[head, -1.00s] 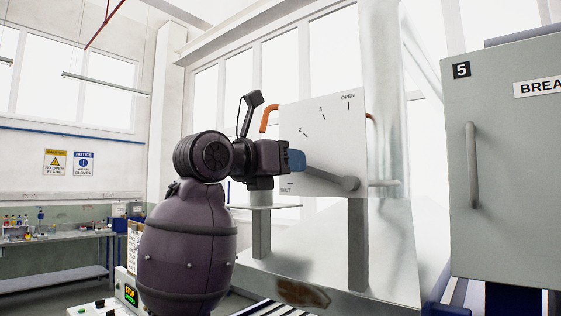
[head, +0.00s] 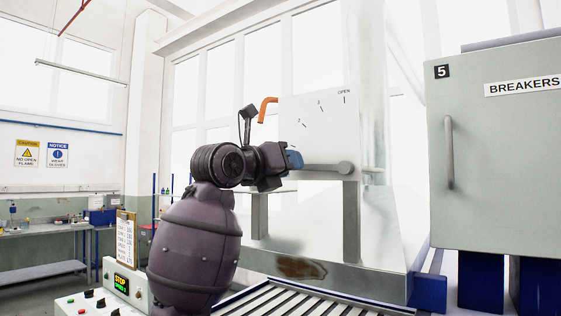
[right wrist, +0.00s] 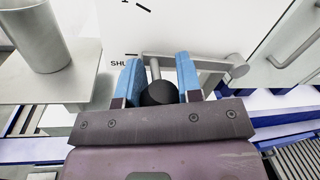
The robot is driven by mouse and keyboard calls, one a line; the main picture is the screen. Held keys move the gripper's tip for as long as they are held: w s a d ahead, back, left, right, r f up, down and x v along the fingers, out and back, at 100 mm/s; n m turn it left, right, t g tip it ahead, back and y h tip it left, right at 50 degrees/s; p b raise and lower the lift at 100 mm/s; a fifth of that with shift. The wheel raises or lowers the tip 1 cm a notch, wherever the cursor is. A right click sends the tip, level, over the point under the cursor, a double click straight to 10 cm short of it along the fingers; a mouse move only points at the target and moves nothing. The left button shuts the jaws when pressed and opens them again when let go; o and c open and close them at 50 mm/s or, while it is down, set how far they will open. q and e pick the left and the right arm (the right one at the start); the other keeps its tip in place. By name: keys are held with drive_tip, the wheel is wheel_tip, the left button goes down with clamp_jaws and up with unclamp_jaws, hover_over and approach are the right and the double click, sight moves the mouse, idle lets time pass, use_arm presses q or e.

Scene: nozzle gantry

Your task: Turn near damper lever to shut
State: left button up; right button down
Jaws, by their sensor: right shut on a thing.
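The white damper panel (head: 330,120) carries marks from OPEN down through numbers. The near damper lever (head: 325,167) is a grey bar lying almost level, running left from its round pivot at the panel's right side. My right gripper (head: 293,161) has its blue fingers at the lever's left end. In the right wrist view my right gripper (right wrist: 160,75) has a finger on each side of the lever's black knob (right wrist: 158,93), and the lever bar (right wrist: 190,61) lies beyond. The SHUT mark (right wrist: 120,61) shows just left of the lever end. My left gripper is out of view.
An orange bent handle (head: 267,107) sits at the panel's upper left. A grey breaker cabinet (head: 500,150) stands at the right. A roller conveyor (head: 310,300) runs below. A grey cylinder (right wrist: 40,35) stands on a shelf left of the gripper.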

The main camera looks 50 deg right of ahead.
drive_tip(key=shift+f+n, duration=0.35)
drive_tip(key=shift+n, duration=0.05)
drive_tip(key=c, duration=0.8)
unclamp_jaws()
